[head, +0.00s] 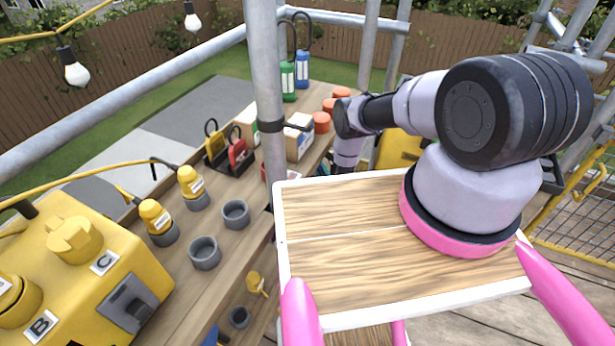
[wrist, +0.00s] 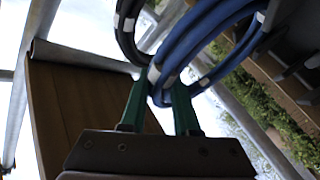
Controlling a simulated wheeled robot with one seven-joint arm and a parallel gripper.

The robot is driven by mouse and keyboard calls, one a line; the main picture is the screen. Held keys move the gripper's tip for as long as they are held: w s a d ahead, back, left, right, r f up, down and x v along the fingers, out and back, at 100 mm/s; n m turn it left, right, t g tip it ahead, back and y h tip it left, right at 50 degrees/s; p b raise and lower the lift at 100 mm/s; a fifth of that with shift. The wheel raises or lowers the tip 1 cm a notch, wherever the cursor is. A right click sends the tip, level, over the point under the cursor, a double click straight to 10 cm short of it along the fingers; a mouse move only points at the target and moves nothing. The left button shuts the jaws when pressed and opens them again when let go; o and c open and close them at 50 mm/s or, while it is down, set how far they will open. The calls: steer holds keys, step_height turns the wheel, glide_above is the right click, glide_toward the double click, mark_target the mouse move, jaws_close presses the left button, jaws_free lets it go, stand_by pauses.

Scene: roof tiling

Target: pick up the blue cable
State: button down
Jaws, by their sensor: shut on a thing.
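The blue cable (wrist: 200,35) is a thick coil with white bands. It fills the top middle of the wrist view. My gripper (wrist: 161,90) has two green fingers, and they are shut on the lower end of this coil. A black cable (wrist: 127,30) with white bands hangs just left of the blue coil, close to the left finger. In the head view my arm reaches away past the wooden panel. The gripper end there is mostly hidden, and I cannot make out the blue cable.
A metal post (head: 268,90) stands left of my arm. A workbench (head: 225,188) holds yellow plugs (head: 155,216), grey cups (head: 205,252), a yellow box (head: 70,275), green and blue padlock-like items (head: 288,80) and orange-capped items (head: 321,122). A white-edged wooden panel (head: 340,260) is in front.

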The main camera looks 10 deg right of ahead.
steer(key=shift+r, duration=0.1)
stand_by(0.3)
steer(key=shift+r, duration=4.95)
